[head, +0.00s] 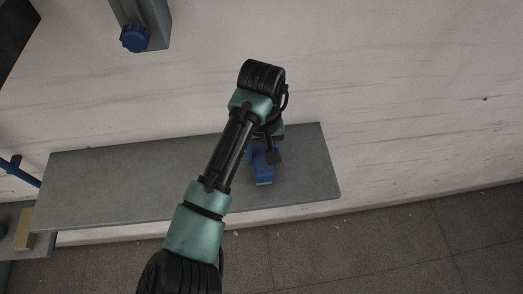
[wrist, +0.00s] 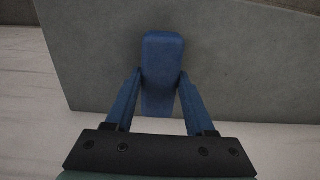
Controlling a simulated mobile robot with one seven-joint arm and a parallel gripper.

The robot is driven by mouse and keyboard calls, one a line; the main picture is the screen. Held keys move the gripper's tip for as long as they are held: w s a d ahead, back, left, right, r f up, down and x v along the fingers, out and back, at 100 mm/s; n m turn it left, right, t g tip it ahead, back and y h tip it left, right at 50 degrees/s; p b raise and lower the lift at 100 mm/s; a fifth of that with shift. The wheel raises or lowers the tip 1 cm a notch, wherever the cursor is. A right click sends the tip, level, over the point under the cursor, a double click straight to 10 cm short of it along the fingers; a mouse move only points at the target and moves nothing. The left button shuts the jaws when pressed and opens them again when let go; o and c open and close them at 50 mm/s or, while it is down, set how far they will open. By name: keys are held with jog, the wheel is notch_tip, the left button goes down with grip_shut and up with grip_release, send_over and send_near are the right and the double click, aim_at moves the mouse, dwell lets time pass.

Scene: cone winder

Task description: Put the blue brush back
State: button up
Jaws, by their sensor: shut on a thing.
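The blue brush (wrist: 162,58) is between the two blue fingers of my gripper (wrist: 160,76) in the wrist view, and the fingers are shut on it. Its rounded end points away from my gripper, over a grey surface. In the head view the brush (head: 264,181) and my gripper (head: 263,158) are over the right part of a grey shelf (head: 110,185). My arm and wrist hide part of them. I cannot tell whether the brush touches the shelf.
The left part of the shelf is bare. A pale wall (head: 400,90) stands behind it. A grey housing with a blue knob (head: 135,38) is at upper left. A blue bar (head: 18,171) and a tan block (head: 25,229) are at far left.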

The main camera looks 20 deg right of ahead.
aim_at(262, 155)
jog(key=shift+f, duration=0.3)
jog(key=o, duration=1.2)
jog(key=shift+r, duration=0.1)
notch_tip(262, 155, up, 12)
jog(key=shift+f+b, duration=0.1)
jog(key=shift+b, duration=0.45)
